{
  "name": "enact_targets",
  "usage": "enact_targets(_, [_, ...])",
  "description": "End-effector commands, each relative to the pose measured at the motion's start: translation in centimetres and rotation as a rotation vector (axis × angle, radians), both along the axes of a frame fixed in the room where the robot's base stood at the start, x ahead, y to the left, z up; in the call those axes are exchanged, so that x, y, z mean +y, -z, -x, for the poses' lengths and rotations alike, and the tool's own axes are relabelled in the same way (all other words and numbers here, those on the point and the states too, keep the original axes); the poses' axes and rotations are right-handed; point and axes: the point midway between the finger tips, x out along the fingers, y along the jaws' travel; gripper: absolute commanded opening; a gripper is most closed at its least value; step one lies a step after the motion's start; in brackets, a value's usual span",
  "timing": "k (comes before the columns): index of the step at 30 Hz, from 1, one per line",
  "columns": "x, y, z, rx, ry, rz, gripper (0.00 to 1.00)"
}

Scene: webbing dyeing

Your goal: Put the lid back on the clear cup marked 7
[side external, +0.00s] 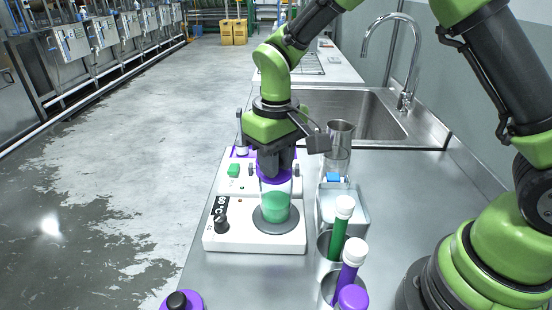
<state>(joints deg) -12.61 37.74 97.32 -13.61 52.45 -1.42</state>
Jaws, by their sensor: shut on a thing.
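A clear cup (275,207) with green liquid stands upright on a round grey plate of a white device (222,240). No number 7 can be read on it from here. My gripper (274,163) is directly above the cup, pointing down. It is shut on a purple lid (273,177), whose lower edge is at the cup's rim. Whether the lid is fully seated or just above the rim cannot be told. The lid's top is mostly hidden by the fingers.
Another purple lid with a black knob (179,300) is at the lower left edge. Green (338,232) and purple (347,272) tubes with white caps stand in holders at right. A metal tray (357,205) and metal beaker (339,140) are close by. A sink lies behind.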

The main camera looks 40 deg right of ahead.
Motion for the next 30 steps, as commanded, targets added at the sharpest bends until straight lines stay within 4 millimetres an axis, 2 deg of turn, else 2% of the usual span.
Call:
enact_targets(7, [0.0,0.0,0.0,0.0,0.0,0.0,0.01])
enact_targets(8, [0.0,0.0,0.0,0.0,0.0,0.0,0.31])
enact_targets(11, [0.0,0.0,0.0,0.0,0.0,0.0,0.54])
enact_targets(17, [0.0,0.0,0.0,0.0,0.0,0.0,0.54])
enact_targets(20, [0.0,0.0,0.0,0.0,0.0,0.0,0.76])
enact_targets(21, [0.0,0.0,0.0,0.0,0.0,0.0,0.79])
enact_targets(30, [0.0,-0.2,-0.01,-0.001,0.0,0.0,0.79])
